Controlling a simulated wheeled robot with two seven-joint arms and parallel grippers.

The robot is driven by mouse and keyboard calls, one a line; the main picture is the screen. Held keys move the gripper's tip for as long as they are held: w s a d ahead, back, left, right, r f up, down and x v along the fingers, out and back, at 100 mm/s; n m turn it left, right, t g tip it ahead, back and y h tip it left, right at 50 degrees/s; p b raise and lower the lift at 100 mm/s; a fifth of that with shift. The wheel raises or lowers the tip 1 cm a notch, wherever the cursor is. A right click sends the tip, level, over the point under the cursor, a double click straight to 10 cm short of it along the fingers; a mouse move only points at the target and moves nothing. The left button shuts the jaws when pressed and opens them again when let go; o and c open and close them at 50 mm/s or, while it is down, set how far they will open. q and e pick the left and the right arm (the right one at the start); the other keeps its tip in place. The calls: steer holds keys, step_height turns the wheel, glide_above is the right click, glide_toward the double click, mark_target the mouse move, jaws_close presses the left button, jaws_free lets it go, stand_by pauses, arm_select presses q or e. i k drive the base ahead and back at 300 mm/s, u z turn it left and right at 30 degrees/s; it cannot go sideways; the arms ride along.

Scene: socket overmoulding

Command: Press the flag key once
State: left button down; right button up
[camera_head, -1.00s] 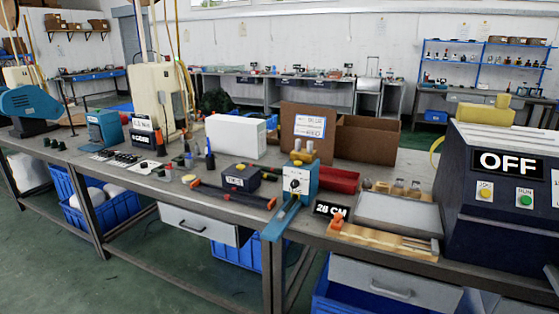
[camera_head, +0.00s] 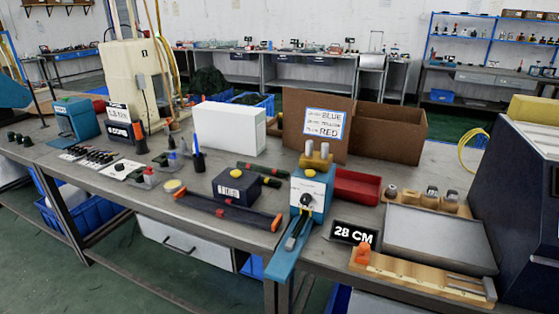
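I cannot make out any key marked as a flag in the camera_head view. A small dark box (camera_head: 237,187) with a yellow button on top and a white label stands mid-bench. Right of it, a blue and white device (camera_head: 311,192) has a black knob on its face and tan cylinders on top. A blue strip (camera_head: 289,249) runs from it over the front edge. A black sign reading "28 CM" (camera_head: 353,233) stands beside it. Neither of my grippers is in view.
The grey workbench (camera_head: 255,247) crosses the view. A cardboard box (camera_head: 385,139), a white box (camera_head: 229,127), a red bin (camera_head: 357,186) and a grey plate on a wooden board (camera_head: 405,273) stand on it. A dark blue machine (camera_head: 515,200) fills the right edge.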

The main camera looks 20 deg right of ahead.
mark_target(309, 173)
steer(key=z, duration=0.5)
steer(key=i, duration=1)
steer(key=z, duration=0.85)
